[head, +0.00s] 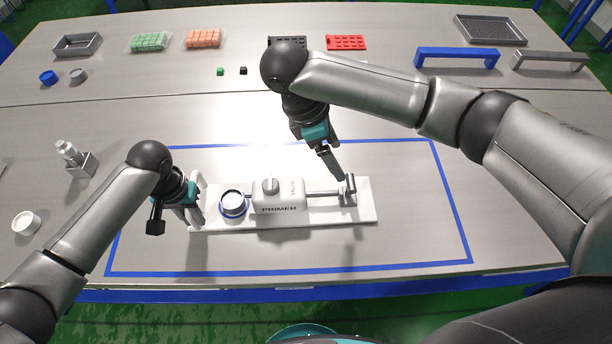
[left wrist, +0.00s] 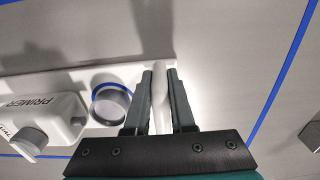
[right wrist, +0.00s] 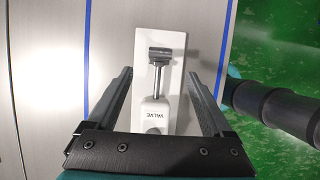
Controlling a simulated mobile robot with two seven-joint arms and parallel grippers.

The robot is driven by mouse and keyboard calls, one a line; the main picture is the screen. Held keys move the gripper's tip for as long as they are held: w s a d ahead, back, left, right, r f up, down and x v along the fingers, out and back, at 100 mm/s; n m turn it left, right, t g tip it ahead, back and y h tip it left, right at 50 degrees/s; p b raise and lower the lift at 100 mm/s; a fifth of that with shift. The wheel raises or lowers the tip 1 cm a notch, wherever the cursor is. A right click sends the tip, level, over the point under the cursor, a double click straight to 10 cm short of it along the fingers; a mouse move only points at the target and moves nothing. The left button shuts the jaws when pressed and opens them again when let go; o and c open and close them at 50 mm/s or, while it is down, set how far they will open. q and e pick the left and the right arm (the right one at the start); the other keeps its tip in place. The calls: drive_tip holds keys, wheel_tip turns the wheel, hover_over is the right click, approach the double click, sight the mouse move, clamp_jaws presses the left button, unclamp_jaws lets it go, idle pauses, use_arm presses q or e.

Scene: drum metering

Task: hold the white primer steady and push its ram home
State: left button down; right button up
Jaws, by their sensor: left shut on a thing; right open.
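The white primer (head: 280,200) lies on a white base plate (head: 365,200) inside the blue outline, its body marked PRIMER and VALVE. Its ram, a grey rod with a grey cross handle (head: 349,190), sticks out to the right of the body. The ram handle also shows in the right wrist view (right wrist: 160,54). A cup with a blue ring (head: 233,203) sits left of the body. My left gripper (head: 194,205) is shut on the white upright grip (left wrist: 162,90) at the plate's left end. My right gripper (head: 335,172) is open above the ram, near its handle, holding nothing.
A grey holder with a bottle-like part (head: 75,160) and a white ring (head: 26,223) stand at left, outside the outline. Trays, green blocks (head: 150,42), orange blocks (head: 203,38), a red rack (head: 346,42) and a blue handle (head: 457,55) line the back. Table right of the plate is clear.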

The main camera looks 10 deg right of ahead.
sight(349, 181)
drive_tip(key=x, duration=1.1)
drive_tip(key=shift+d+f, duration=0.2)
drive_tip(key=shift+f, duration=0.15)
clamp_jaws()
drive_tip(key=shift+a, duration=0.1)
idle(0.4)
